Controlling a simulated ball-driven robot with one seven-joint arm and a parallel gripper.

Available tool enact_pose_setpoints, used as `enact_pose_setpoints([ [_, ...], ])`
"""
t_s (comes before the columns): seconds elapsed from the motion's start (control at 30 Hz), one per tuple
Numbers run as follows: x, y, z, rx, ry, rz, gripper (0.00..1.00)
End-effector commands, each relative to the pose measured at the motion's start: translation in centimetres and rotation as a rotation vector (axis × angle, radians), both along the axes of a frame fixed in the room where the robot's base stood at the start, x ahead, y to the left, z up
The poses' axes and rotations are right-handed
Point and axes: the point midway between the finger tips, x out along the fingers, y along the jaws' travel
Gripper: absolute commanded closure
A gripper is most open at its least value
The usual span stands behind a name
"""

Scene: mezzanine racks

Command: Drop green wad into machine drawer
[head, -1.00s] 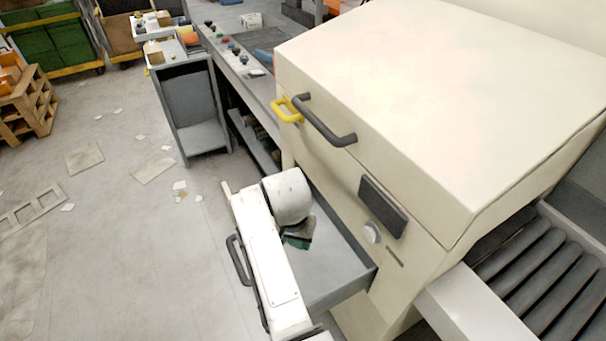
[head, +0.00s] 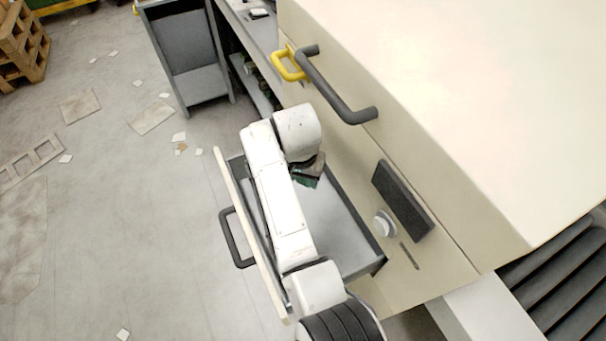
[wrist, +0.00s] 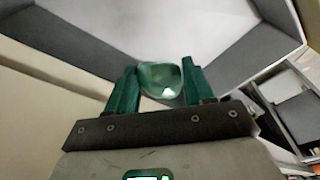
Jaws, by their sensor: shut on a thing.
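The machine drawer (head: 346,236) is pulled out from the cream machine (head: 400,130), with its grey inside open to view. My gripper (head: 308,182) is over the drawer's far part in the head view, mostly hidden behind my arm. In the wrist view my gripper (wrist: 160,88) has its two green fingers on either side of the pale green wad (wrist: 160,76) and is shut on it. The drawer's grey floor and walls (wrist: 250,50) show beyond the wad. In the head view I cannot tell the wad apart from the green fingers.
The drawer front carries a dark handle (head: 236,238). A dark bar handle (head: 338,90) and a yellow handle (head: 288,64) stick out from the machine above the drawer. A roller conveyor (head: 556,275) is at right. Scraps of paper lie on the open floor at left.

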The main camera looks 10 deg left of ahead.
Motion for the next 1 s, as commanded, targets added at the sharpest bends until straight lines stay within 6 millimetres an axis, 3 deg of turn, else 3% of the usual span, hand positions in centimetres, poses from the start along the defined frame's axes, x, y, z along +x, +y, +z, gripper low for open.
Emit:
enact_pose_setpoints([
  [0.03,0.0,0.0,-1.2,0.000,0.000,0.000,0.76],
  [0.2,0.0,0.0,-2.6,0.001,-0.001,0.000,0.76],
  [0.57,0.0,0.0,-2.7,0.001,-0.001,0.000,0.76],
  [0.6,0.0,0.0,-2.7,0.000,-0.001,0.000,0.45],
  [0.87,0.0,0.0,-2.7,0.000,0.000,0.000,0.20],
  [1.0,0.0,0.0,-2.8,0.000,0.000,0.000,0.18],
])
